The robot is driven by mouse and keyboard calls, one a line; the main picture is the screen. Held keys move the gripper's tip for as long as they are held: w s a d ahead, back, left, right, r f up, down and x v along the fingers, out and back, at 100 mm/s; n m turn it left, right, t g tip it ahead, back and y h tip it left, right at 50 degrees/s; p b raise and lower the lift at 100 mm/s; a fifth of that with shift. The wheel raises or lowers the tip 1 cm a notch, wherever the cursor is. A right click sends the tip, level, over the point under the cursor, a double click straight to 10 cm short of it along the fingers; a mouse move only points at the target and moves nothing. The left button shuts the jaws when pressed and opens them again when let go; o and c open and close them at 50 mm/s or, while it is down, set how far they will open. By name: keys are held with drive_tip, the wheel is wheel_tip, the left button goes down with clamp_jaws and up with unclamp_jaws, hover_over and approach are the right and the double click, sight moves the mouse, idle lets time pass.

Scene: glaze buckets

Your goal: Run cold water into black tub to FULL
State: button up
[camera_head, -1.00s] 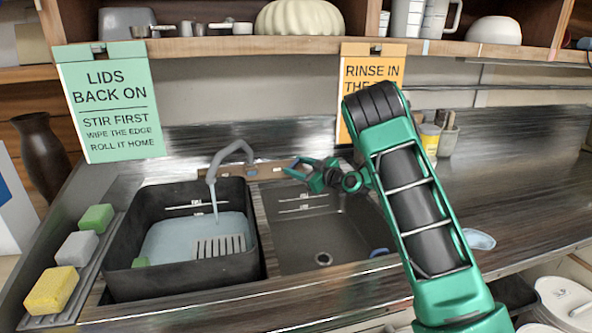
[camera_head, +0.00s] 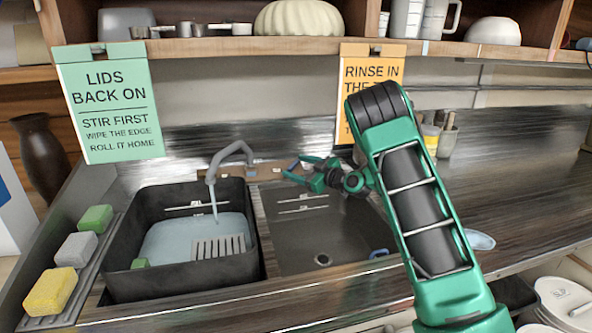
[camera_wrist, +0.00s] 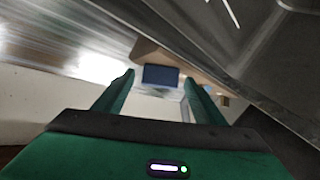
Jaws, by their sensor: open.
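The black tub (camera_head: 125,245) stands at the left of the sink, under the grey spout (camera_head: 233,150). A thin stream of water (camera_head: 214,205) falls from the spout into it. Pale water (camera_head: 170,238) covers its bottom, with its surface below the white mark (camera_head: 183,207) on the back wall. The lower part of any further marking is not clear. My gripper (camera_head: 288,170) is open at the wooden ledge behind the sink. In the wrist view, a dark blue block (camera_wrist: 160,75), apparently a tap handle, lies ahead between my open fingers; contact cannot be told.
The empty right basin (camera_head: 320,240) has a drain and two white marks. Yellow, grey and green sponges (camera_head: 76,249) lie at the left. A green sign (camera_head: 105,105) and an orange sign (camera_head: 372,70) hang from the shelf above. The right counter is mostly clear.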

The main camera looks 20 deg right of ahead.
drive_tip(key=v, duration=1)
drive_tip(key=shift+d, duration=0.1)
idle(6.9)
